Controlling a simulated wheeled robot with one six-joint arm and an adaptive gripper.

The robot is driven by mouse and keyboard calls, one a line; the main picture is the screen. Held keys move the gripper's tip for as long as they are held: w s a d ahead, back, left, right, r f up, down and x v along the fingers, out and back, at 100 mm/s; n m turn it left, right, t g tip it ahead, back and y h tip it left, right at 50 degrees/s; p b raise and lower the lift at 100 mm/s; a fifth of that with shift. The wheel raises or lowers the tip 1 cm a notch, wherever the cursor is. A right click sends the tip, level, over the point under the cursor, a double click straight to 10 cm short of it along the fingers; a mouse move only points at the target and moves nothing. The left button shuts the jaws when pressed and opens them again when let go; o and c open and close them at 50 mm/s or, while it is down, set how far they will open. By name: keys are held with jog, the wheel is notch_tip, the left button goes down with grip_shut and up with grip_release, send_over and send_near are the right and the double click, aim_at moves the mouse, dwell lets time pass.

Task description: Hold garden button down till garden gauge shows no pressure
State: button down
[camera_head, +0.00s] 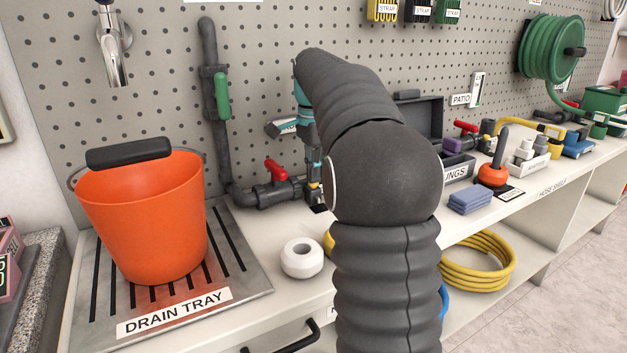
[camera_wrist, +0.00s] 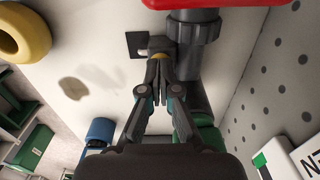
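My gripper (camera_wrist: 159,68) points down with its two fingers together and nothing visible between them. Its tips are at a small grey block (camera_wrist: 161,44) beside a black square plate (camera_wrist: 136,44), close to a dark pipe (camera_wrist: 193,45); I cannot tell whether they touch or press the block, which may be the garden button. In the head view my gripper (camera_head: 315,190) is partly hidden by my arm. At the wrist view's lower right is a white panel with a green patch (camera_wrist: 259,160), beside a cut-off sign (camera_wrist: 309,160) showing "N"; it may be the garden gauge, but no reading is clear.
A red-handled valve (camera_head: 275,171) sits on the pipe left of my gripper. A white roll (camera_head: 301,258) lies on the counter, and an orange bucket (camera_head: 150,220) stands on the drain tray (camera_head: 235,290). A PATIO sign (camera_head: 460,100), blue sponges (camera_head: 471,200) and an orange plunger-like tool (camera_head: 492,175) are right.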

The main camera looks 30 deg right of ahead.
jog(key=shift+r, duration=3.2)
